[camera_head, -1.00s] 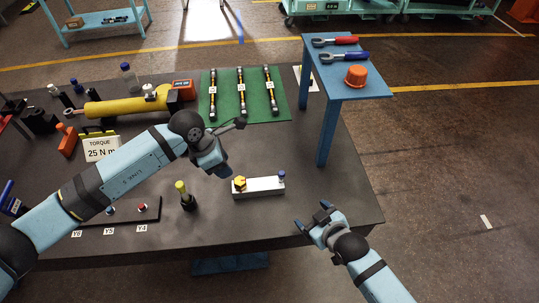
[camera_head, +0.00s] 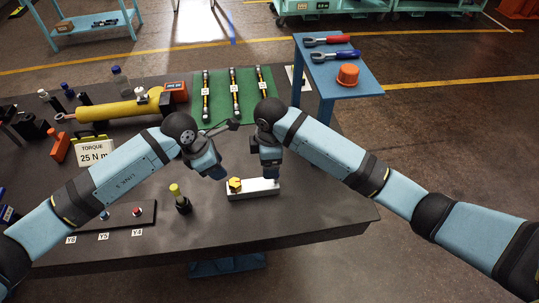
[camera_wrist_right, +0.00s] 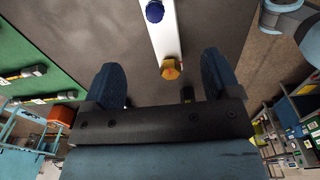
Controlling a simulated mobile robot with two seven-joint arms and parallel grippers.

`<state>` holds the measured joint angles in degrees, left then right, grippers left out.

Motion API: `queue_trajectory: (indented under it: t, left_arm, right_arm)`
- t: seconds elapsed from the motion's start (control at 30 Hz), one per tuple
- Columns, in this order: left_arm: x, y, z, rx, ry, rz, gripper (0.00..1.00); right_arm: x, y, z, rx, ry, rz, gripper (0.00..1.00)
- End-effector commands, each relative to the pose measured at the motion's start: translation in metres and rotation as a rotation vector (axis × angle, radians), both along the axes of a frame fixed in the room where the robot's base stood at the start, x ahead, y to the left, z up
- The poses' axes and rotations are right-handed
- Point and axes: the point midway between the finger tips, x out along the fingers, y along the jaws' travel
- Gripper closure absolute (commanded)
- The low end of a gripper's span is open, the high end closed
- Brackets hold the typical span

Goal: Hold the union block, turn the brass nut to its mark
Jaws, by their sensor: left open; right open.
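The union block (camera_head: 262,191) is a pale bar lying on the dark table, with the yellow brass nut (camera_head: 235,185) at its left end. My left gripper (camera_head: 218,174) is open, just left of and above the nut. My right gripper (camera_head: 269,178) is open and points down over the right part of the block, covering much of that end. In the right wrist view, the block (camera_wrist_right: 164,38) runs between the two spread fingers, with the nut (camera_wrist_right: 171,69) at its near end and a blue cap (camera_wrist_right: 154,11) farther off. The nut's mark is not discernible.
A dark bottle with a yellow top (camera_head: 182,200) stands left of the block. Behind are a green mat (camera_head: 220,118) with several hoses and a yellow cylinder (camera_head: 120,108). A blue side stand (camera_head: 365,88) holds wrenches and an orange cap.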

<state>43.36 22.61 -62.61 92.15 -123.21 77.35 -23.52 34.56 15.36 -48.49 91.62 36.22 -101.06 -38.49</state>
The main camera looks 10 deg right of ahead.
Motion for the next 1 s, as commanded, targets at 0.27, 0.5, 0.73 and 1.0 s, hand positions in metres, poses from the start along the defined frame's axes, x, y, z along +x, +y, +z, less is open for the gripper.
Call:
queue_trajectory:
  t: [0.27,0.5,0.73,1.0]
  left_arm:
    - [0.0,0.0,0.0,0.0,0.0,0.0,0.57]
    - [0.0,0.0,0.0,0.0,0.0,0.0,0.57]
    - [0.0,0.0,0.0,0.0,0.0,0.0,0.57]
    - [0.0,0.0,0.0,0.0,0.0,0.0,0.57]
  right_arm:
    - [0.002,-0.004,-0.007,-0.04,0.029,0.03,0.17]
    - [0.001,-0.004,-0.051,-0.039,0.029,0.027,0.17]
    - [0.002,-0.004,-0.095,-0.039,0.028,0.027,0.17]
    - [0.002,-0.004,-0.125,-0.038,0.025,0.028,0.17]
